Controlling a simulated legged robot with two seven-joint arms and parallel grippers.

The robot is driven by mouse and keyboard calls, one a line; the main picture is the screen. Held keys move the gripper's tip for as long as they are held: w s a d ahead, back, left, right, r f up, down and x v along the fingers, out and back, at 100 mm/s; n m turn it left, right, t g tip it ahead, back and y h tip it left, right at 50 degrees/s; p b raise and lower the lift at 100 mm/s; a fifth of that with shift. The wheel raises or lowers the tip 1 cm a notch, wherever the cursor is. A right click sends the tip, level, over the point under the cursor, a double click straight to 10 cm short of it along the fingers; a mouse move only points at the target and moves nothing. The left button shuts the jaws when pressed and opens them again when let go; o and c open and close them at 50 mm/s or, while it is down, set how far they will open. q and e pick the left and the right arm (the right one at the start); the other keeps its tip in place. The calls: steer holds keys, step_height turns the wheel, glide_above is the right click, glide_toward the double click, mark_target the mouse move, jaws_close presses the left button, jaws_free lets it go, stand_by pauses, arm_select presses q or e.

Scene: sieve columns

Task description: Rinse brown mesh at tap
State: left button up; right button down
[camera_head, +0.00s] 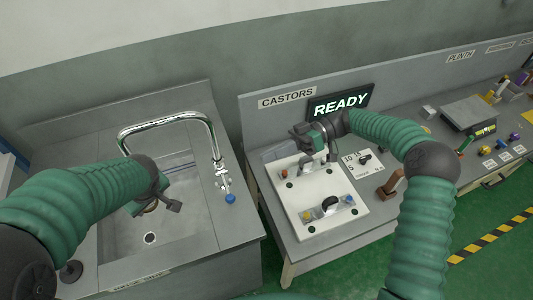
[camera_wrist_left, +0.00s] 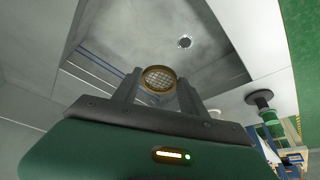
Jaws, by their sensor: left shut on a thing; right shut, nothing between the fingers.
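The brown mesh (camera_wrist_left: 160,79) is a small round sieve with a brown rim, held between the two fingers of my left gripper (camera_wrist_left: 158,88) in the left wrist view. In the head view my left gripper (camera_head: 155,205) is over the sink basin (camera_head: 190,225); the mesh is mostly hidden there. The chrome tap (camera_head: 190,114) arches over the basin, its spout end behind my left arm. A blue knob (camera_head: 230,198) is at the tap's right. I cannot see any water running. My right gripper (camera_head: 318,152) is shut and empty above the white board on the bench.
The white board (camera_head: 300,213) carries fittings and coloured knobs. A READY screen (camera_head: 340,102) stands behind it. A brown block (camera_head: 391,184) and a grey plate (camera_head: 471,111) are farther right. The sink drain (camera_head: 150,237) is uncovered. A gap separates sink and bench.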

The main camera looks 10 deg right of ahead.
arm_select(q)
steer(key=s+a, duration=0.3)
steer(key=s, duration=0.2)
steer(key=shift+s+b, duration=0.4)
steer(key=shift+a, duration=0.1)
steer(key=shift+r, duration=0.1)
stand_by(0.9)
steer(key=s+a+r+p, duration=0.2)
steer(key=s+r+p, duration=0.1)
steer(key=s+r, duration=0.1)
steer(key=shift+s+a, duration=0.2)
steer(key=shift+a, duration=0.05)
steer(key=shift+f, duration=0.1)
stand_by(0.5)
